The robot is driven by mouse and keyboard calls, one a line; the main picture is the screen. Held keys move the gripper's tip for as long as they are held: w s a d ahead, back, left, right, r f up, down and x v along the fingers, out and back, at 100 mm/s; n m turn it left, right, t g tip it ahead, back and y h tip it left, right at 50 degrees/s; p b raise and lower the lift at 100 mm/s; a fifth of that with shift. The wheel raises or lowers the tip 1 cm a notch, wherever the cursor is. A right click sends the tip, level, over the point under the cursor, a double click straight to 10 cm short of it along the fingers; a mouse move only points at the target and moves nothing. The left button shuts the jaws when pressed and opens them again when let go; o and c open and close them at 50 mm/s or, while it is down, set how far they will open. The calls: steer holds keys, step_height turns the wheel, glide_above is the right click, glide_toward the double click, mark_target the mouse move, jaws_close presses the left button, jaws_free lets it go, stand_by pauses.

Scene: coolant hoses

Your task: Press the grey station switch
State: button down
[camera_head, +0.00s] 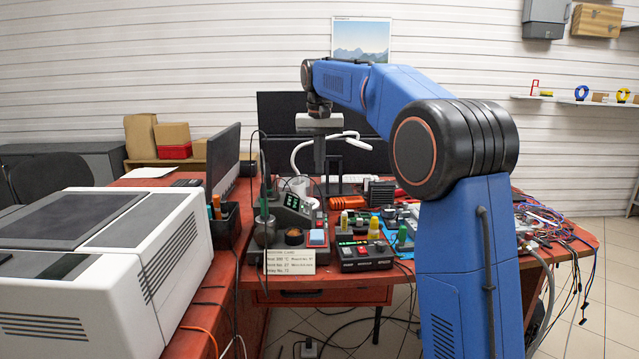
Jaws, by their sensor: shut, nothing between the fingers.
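My gripper (320,172) points straight down above the desk, with its fingers together and nothing between them. Below it and to the left, a dark station (292,212) with a green display stands on the desk. In front of the display are a round dark knob (294,237) and a small blue-grey square button (317,237) with a reddish surround. The gripper hangs well above these controls, apart from them. I cannot tell for sure which control is the grey switch. A second dark box (363,256) with a lit display and small coloured buttons sits to the right.
A printed card (290,262) stands at the desk's front edge. A white lamp arm (305,145) curves close to my gripper. Monitors (285,110) stand behind. A large white machine (110,265) fills the left. Small bottles (374,228) and loose cables (565,225) lie to the right.

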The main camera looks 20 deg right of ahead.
mark_target(319, 213)
steer(key=shift+w, duration=0.2)
steer(key=f, duration=0.4)
steer(key=w+f, duration=0.1)
steer(key=f, duration=0.9)
steer(key=shift+w+d, duration=0.25)
steer(key=shift+w, duration=0.05)
steer(key=shift+f, duration=0.2)
steer(key=shift+s+a, duration=0.2)
steer(key=shift+s, duration=0.45)
steer(key=shift+r, duration=0.1)
